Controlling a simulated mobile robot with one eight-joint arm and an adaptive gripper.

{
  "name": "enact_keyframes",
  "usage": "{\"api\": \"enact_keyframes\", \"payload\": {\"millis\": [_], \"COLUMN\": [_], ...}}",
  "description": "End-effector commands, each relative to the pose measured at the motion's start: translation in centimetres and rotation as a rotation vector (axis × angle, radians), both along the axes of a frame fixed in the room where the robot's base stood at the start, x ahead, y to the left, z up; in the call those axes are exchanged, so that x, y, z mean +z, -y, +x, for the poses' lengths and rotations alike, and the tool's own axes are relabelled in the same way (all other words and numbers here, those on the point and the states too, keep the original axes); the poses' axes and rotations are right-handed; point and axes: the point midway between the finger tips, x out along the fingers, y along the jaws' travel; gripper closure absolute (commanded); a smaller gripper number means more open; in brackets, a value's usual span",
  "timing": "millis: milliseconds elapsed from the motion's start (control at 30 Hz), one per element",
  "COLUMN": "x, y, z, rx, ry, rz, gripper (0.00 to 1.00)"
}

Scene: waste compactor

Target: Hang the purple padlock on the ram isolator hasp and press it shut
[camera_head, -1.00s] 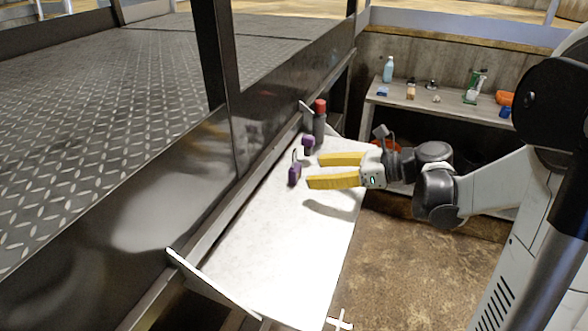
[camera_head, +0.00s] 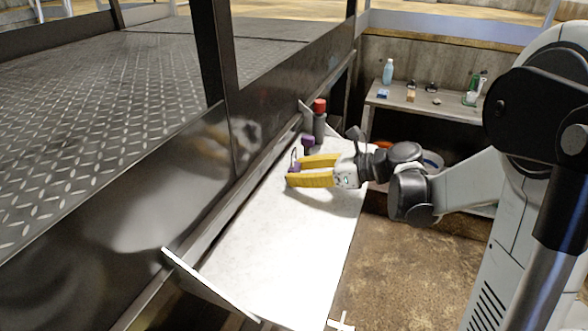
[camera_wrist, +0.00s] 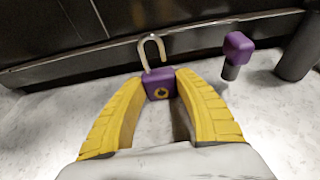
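The purple padlock (camera_wrist: 160,84) stands on the pale shelf with its shackle (camera_wrist: 152,48) raised and one end free, so it looks open. In the head view the padlock (camera_head: 293,168) is partly hidden behind my yellow fingers. My gripper (camera_head: 291,172) is low over the shelf, its fingertips spread on either side of the padlock body. In the wrist view the fingertips (camera_wrist: 160,77) lie close to both sides of the body; whether they touch it is unclear. I cannot make out the ram isolator hasp in either view.
A purple-topped dark post (camera_wrist: 238,48) stands right of the padlock. A red-capped grey cylinder (camera_head: 319,118) is behind it. A dark metal wall (camera_head: 190,165) runs along the shelf (camera_head: 275,250). The shelf's near part is clear. A back bench (camera_head: 428,106) holds bottles and small items.

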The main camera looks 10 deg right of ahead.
Motion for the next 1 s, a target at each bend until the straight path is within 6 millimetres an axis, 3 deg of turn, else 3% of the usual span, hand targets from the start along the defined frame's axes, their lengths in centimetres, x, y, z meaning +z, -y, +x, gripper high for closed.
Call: {"api": "enact_keyframes", "payload": {"millis": [333,1000], "x": [0.4,4.2], "y": [0.0,0.0], "z": [0.0,0.0], "rx": [0.0,0.0], "ry": [0.0,0.0], "rz": [0.0,0.0], "gripper": [0.86,0.86]}}
